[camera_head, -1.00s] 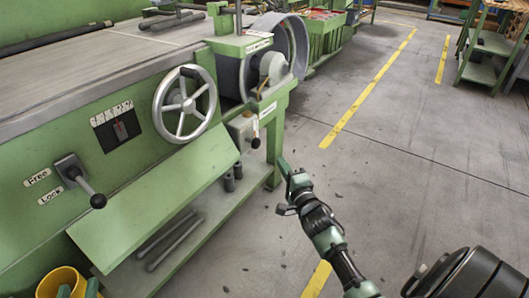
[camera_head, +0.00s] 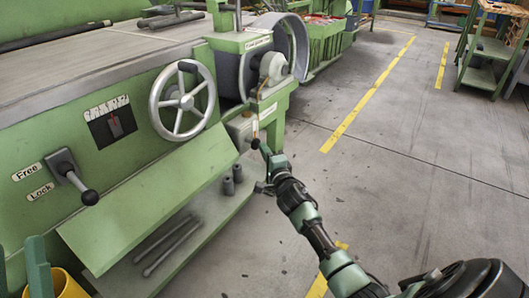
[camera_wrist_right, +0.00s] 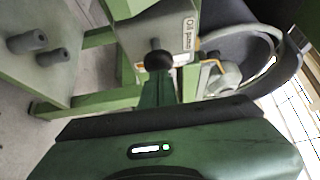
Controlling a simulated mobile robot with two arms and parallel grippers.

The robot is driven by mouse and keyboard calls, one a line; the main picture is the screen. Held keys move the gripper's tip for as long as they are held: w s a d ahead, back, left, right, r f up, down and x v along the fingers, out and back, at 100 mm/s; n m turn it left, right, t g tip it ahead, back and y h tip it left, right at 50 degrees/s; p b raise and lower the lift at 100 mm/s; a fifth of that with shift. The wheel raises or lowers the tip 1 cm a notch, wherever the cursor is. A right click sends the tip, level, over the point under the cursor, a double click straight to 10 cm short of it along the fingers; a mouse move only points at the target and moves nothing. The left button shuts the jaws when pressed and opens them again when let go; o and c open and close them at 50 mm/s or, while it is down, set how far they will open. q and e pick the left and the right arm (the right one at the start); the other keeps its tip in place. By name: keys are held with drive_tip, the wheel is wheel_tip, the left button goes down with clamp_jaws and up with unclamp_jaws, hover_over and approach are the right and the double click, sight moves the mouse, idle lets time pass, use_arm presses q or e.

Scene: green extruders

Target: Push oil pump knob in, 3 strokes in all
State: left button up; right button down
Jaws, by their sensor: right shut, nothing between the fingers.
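The oil pump knob (camera_head: 255,143) is a small black ball on the front of a grey box (camera_head: 240,128) under the machine's right end. It also shows in the right wrist view (camera_wrist_right: 159,59), beside the "Oil pump" label (camera_wrist_right: 188,38). My right gripper (camera_head: 265,149) is shut and empty, its tips right at the knob. In the right wrist view its green fingers (camera_wrist_right: 158,88) point straight at the knob and overlap its lower edge; I cannot tell whether they touch. My left gripper (camera_head: 21,262) shows only by two spread green fingers at the lower left.
A handwheel (camera_head: 182,101) and a Free/Lock lever (camera_head: 73,177) project from the machine front. A sloped green panel (camera_head: 145,205) and a lower shelf with rods (camera_head: 172,245) lie left of my right arm. A yellow bucket (camera_head: 65,284) stands lower left.

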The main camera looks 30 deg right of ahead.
sight(252, 142)
drive_tip(key=shift+w, duration=0.1)
drive_tip(key=shift+w+a, duration=0.25)
drive_tip(key=shift+w, duration=0.3)
drive_tip(key=shift+w+a, duration=0.25)
drive_tip(key=shift+w, duration=0.3)
use_arm(q)
drive_tip(key=shift+s+r+t+h, duration=0.3)
drive_tip(key=shift+s+r+t, duration=0.1)
drive_tip(key=shift+s+r, duration=0.3)
use_arm(e)
drive_tip(key=shift+r, duration=0.25)
